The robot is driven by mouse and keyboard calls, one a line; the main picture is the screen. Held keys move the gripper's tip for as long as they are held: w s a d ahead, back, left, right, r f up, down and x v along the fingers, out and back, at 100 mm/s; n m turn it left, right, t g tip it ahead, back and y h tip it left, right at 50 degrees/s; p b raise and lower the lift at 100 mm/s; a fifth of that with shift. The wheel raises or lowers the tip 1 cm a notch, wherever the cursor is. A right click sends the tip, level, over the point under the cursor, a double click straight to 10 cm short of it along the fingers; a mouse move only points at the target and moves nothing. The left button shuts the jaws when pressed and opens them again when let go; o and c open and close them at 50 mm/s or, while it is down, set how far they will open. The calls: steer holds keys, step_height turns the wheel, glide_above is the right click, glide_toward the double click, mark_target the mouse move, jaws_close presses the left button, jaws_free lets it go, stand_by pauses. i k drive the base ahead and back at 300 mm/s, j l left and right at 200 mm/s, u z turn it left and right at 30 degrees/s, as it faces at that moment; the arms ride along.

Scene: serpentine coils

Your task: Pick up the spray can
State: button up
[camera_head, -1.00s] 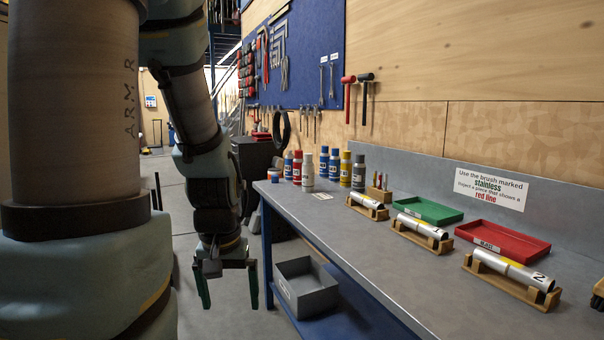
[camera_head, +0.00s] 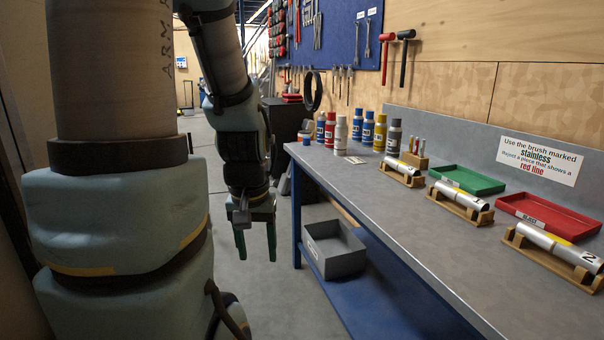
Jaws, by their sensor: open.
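Several cans and bottles stand upright in a group at the far end of the workbench: blue ones (camera_head: 367,129), a red one (camera_head: 330,130), a white one (camera_head: 341,136), a yellow one (camera_head: 380,134) and a grey one (camera_head: 393,138). Their labels are too small to read, so I cannot tell which is the spray can. My gripper (camera_head: 256,243) hangs fingers down to the left of the bench, over the floor and apart from the cans. Its two green fingers are spread, with nothing between them.
The grey workbench (camera_head: 345,177) runs along the right. Metal tubes on wooden cradles (camera_head: 462,206), a green tray (camera_head: 467,178) and a red tray (camera_head: 553,210) occupy its nearer part. A grey bin (camera_head: 342,262) sits on the blue lower shelf. A small blue-white container (camera_head: 306,138) stands at the far corner.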

mark_target(322, 120)
steer(key=i+j+u, duration=0.35)
steer(key=i, duration=0.45)
steer(key=i+u, duration=0.4)
steer(key=i, duration=0.4)
steer(key=i+z, duration=0.2)
steer(key=i, duration=0.25)
steer(key=i+j+z, duration=0.25)
steer(key=i, duration=0.2)
steer(key=i+j+z, duration=0.2)
steer(key=i, duration=0.25)
steer(key=i+j+z, duration=0.25)
steer(key=i, duration=0.15)
